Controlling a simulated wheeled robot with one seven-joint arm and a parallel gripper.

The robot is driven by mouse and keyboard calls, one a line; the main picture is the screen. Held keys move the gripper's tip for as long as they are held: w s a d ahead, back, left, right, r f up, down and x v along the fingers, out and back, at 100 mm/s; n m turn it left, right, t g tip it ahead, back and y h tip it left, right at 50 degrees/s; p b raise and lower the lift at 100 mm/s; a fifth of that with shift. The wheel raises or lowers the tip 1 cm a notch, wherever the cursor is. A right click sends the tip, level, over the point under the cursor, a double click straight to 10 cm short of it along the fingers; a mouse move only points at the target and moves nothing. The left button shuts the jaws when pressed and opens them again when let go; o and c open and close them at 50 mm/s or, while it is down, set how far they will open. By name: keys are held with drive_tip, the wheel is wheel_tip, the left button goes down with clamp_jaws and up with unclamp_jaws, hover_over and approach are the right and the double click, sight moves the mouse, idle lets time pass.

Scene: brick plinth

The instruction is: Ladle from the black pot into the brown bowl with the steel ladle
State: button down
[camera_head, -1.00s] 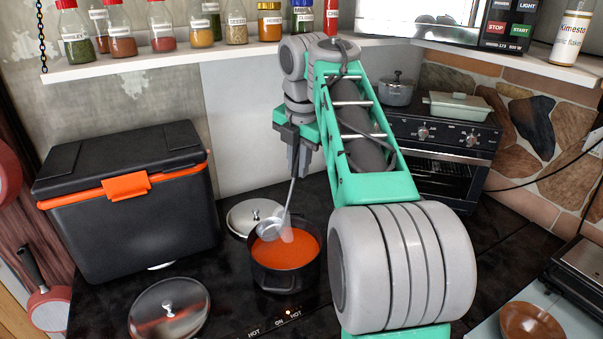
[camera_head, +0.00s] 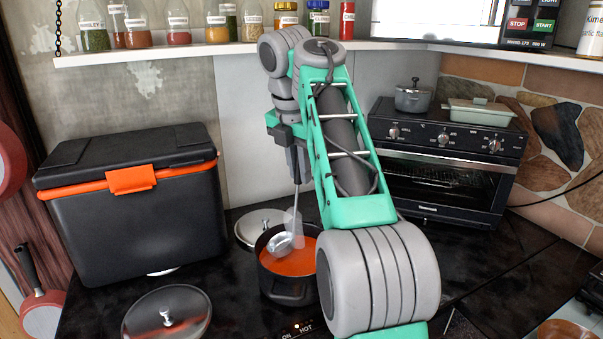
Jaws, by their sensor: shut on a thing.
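The black pot (camera_head: 288,289) stands on the black hob and holds orange-red soup. My gripper (camera_head: 297,176) is above the pot, shut on the handle of the steel ladle (camera_head: 287,241). The ladle hangs nearly upright, with its bowl at the pot's opening, over or touching the soup; I cannot tell which. A pale see-through patch lies beside the ladle. The brown bowl (camera_head: 566,331) shows only in part at the bottom right edge, and its inside is mostly cut off.
A black cool box (camera_head: 130,215) with an orange latch stands left of the pot. Lids lie behind the pot (camera_head: 251,225) and at front left (camera_head: 170,312). A toaster oven (camera_head: 440,165) stands at back right. A spice shelf (camera_head: 200,49) runs above.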

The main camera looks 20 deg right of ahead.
sight(299, 187)
drive_tip(key=shift+s+a+b+x, duration=0.15)
drive_tip(key=shift+a+b+x, duration=0.05)
drive_tip(key=shift+b+x, duration=0.95)
drive_tip(key=shift+s+a+b+x, duration=0.2)
drive_tip(key=shift+b+x, duration=0.85)
drive_tip(key=shift+b, duration=0.1)
drive_tip(key=shift+s+a+b+x, duration=0.15)
drive_tip(key=shift+b+x, duration=0.95)
drive_tip(key=shift+b, duration=0.05)
drive_tip(key=s+d+f+t+y+p, duration=0.4)
drive_tip(key=d+p, duration=0.4)
drive_tip(key=p, duration=1)
wheel_tip(299, 187, up, 14)
drive_tip(key=g+p, duration=0.1)
drive_tip(key=p, duration=0.7)
drive_tip(key=shift+s+a+f+m, duration=0.15)
drive_tip(key=shift+a+f+m, duration=0.05)
drive_tip(key=shift+a+m, duration=0.1)
